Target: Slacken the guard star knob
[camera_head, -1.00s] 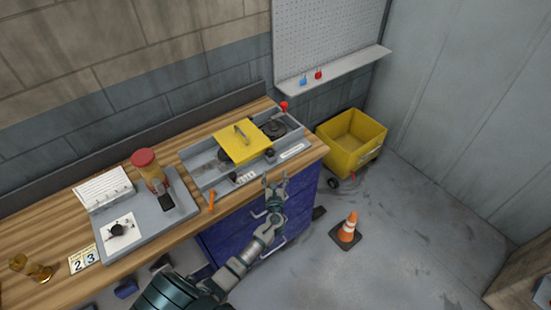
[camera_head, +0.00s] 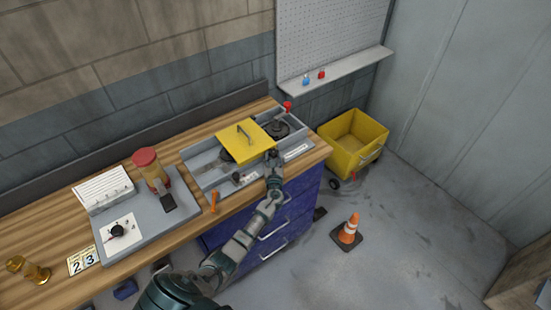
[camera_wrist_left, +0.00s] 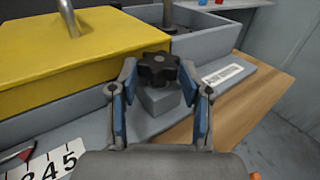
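The black star knob (camera_wrist_left: 158,69) sits on a grey block on the front side of the grey machine (camera_head: 206,178), beside the yellow guard (camera_head: 245,141). In the left wrist view the yellow guard (camera_wrist_left: 70,55) fills the left side and carries a metal handle. My left gripper (camera_wrist_left: 160,82) is open, its blue-padded fingers on either side of the knob and its block. Whether the pads touch the knob I cannot tell. In the head view my left gripper (camera_head: 273,160) is at the machine's front edge and partly covers the knob. My right gripper is not in view.
An orange marker (camera_head: 213,202) stands near the bench's front edge. A yellow bin (camera_head: 352,142) and a traffic cone (camera_head: 349,230) stand on the floor at right.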

